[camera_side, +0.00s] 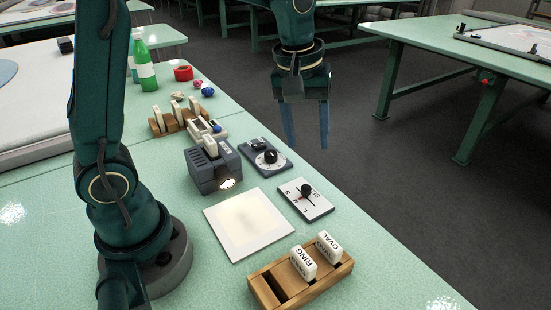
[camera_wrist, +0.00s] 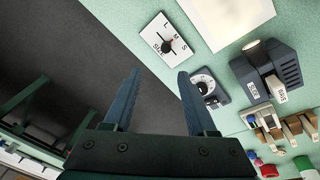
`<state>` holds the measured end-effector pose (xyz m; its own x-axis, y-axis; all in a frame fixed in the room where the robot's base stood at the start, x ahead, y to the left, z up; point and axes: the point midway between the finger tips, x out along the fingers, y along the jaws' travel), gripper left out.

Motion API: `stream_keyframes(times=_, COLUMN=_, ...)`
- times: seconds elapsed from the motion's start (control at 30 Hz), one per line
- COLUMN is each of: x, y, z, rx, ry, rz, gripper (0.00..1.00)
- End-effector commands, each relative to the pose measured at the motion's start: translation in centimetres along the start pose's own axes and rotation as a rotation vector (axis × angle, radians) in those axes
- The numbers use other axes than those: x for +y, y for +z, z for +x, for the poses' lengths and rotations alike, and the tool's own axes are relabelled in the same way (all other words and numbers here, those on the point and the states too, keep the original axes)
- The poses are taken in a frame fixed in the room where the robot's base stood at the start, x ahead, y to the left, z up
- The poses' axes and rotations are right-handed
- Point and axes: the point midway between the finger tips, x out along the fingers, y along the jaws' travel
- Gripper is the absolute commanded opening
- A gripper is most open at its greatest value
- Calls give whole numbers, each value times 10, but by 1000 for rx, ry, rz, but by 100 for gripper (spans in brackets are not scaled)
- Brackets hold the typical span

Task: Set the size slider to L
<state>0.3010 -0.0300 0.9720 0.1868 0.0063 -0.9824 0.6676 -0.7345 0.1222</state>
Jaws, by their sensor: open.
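The size slider is a small white plate (camera_side: 318,207) on the green table, with a black knob (camera_side: 306,190) standing on it. In the wrist view the plate (camera_wrist: 152,37) shows the letters L, M and S along one side, and the knob (camera_wrist: 167,47) sits near the middle, apparently about level with M. The knob hides part of its track, so its exact setting is hard to tell. My gripper (camera_side: 306,140) is open and empty, raised beyond the table's edge behind the plate. In the wrist view its fingertips (camera_wrist: 158,74) are apart, with the plate past them.
A wooden rack (camera_side: 335,272) with RING and OVAL blocks is in front. The dark floor lies beyond the table edge.

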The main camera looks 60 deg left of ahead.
Motion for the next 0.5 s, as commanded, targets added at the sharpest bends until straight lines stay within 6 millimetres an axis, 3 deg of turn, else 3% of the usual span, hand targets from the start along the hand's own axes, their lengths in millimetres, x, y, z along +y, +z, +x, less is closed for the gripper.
stream_keyframes(times=0.03, x=2, y=-4, z=15, rx=-28, ry=-25, rz=-18, gripper=57)
stream_keyframes(times=0.2, x=3, y=-9, z=51, rx=-94, ry=-85, rz=-38, gripper=57)
stream_keyframes(times=0.5, x=-5, y=-2, z=83, rx=-144, ry=-129, rz=-40, gripper=57)
